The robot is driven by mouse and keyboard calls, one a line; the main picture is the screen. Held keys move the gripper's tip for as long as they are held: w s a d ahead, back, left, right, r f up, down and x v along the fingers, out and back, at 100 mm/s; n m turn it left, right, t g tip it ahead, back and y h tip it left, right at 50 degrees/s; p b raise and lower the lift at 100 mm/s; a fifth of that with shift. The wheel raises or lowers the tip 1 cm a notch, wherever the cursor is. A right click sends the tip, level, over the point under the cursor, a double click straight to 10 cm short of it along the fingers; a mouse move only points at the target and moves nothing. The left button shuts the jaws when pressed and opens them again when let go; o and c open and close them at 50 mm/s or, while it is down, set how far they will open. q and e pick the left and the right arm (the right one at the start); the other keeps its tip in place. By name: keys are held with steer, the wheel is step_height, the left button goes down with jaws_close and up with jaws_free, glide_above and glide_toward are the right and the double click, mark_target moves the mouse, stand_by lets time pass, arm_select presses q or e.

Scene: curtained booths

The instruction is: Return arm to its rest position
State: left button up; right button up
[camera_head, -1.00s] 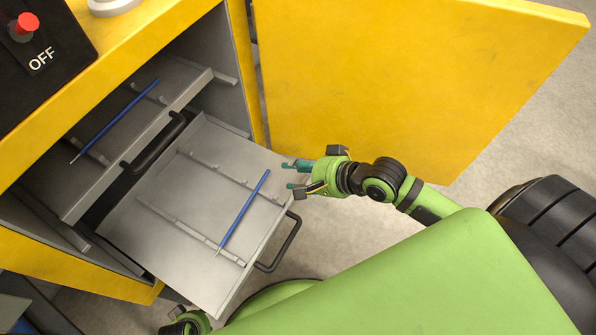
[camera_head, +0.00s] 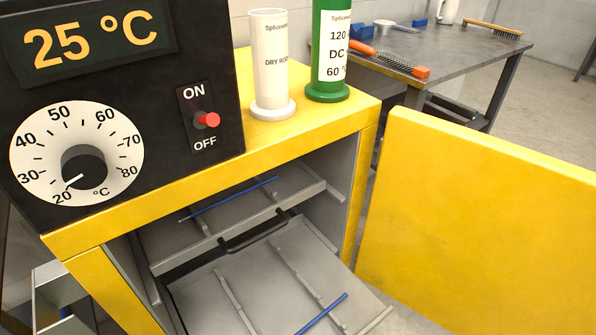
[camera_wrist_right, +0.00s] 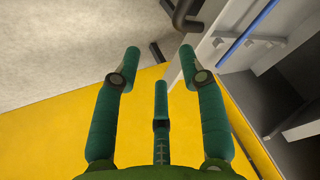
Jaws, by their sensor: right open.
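My right gripper (camera_wrist_right: 160,60) shows in the right wrist view with its green fingers spread apart. Nothing is between them. The yellow door (camera_wrist_right: 85,120) fills the background behind and below the fingers. The pulled-out grey drawer (camera_wrist_right: 228,20) is to the right, with a blue rod (camera_wrist_right: 248,32) on it. Neither gripper nor arm shows in the head view, and my left gripper is in neither current view.
The yellow cabinet's door (camera_head: 470,220) stands open at the right. The lower drawer (camera_head: 210,290) is pulled out with a blue rod (camera_head: 322,313); another blue rod (camera_head: 230,199) lies on the upper shelf. A metal table (camera_head: 455,65) stands behind.

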steer(key=s+d+n+g+h, duration=0.1)
steer(key=s+d+n, duration=0.1)
steer(key=s+n, duration=0.15)
steer(key=s+f+g, duration=0.2)
steer(key=s+f, duration=0.1)
steer(key=f, duration=2.2)
arm_select(q)
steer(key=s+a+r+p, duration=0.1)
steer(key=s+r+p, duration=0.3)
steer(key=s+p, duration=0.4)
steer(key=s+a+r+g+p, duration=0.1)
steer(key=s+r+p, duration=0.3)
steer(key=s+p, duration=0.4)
steer(key=p, duration=0.5)
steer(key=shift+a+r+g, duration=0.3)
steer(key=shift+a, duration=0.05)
arm_select(e)
steer(key=s+d+r, duration=0.1)
steer(key=s+r, duration=0.3)
steer(key=s, duration=0.4)
steer(key=s+d+r+g, duration=0.1)
steer(key=s+r, duration=0.3)
steer(key=s, duration=0.4)
steer(key=shift+d+r+h, duration=0.35)
steer(key=shift+h, duration=0.05)
steer(key=shift+s, duration=0.1)
